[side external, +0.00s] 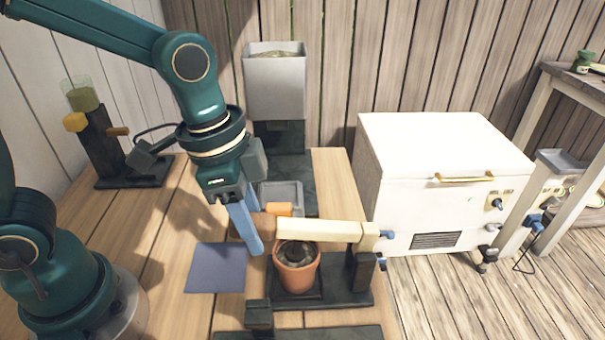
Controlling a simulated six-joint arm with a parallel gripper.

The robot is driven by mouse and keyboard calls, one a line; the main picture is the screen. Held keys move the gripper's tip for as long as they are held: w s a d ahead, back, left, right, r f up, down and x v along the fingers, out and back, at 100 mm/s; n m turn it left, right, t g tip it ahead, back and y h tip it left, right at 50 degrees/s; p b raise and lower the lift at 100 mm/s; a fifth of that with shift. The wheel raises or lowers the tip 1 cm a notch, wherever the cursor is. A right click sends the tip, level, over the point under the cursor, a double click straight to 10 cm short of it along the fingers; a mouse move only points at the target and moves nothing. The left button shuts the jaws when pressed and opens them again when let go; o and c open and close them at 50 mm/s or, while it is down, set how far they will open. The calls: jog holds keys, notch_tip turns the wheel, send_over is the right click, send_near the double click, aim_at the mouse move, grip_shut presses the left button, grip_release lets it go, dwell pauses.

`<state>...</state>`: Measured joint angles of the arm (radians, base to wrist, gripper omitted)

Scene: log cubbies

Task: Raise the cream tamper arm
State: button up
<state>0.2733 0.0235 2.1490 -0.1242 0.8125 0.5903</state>
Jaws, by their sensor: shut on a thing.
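The cream tamper arm (325,231) lies roughly level over a terracotta pot (296,273), with its right end at a dark post (361,269). A dark round piece shows inside the pot, under the arm. My gripper (252,245) points down just left of the arm's free end. In this view a small gap shows between its blue fingers and the cream arm. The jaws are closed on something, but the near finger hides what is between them. A brown block (267,224) shows behind the fingers.
An orange piece (279,209) and a grey tray (282,194) lie behind the arm. A blue-grey mat (216,268) lies left of the pot. A grey hopper (275,87) stands at the back, a white cabinet (450,150) on the right. Bare tabletop shows on the left.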

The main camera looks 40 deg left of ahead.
aim_at(274, 219)
jog(key=shift+w+d+r, duration=0.2)
jog(key=shift+r, duration=0.3)
jog(key=shift+w+d+r, duration=0.15)
jog(key=shift+r, duration=0.4)
jog(key=shift+w+d+r, duration=0.2)
jog(key=shift+d+r, duration=0.05)
jog(key=shift+r, duration=0.2)
jog(key=shift+w+d+r, duration=0.2)
jog(key=shift+r, duration=0.2)
jog(key=shift+w+d+r, duration=0.25)
jog(key=shift+w+r, duration=0.05)
jog(key=shift+r, duration=0.15)
jog(key=shift+w+d+r, duration=0.25)
jog(key=shift+r, duration=0.2)
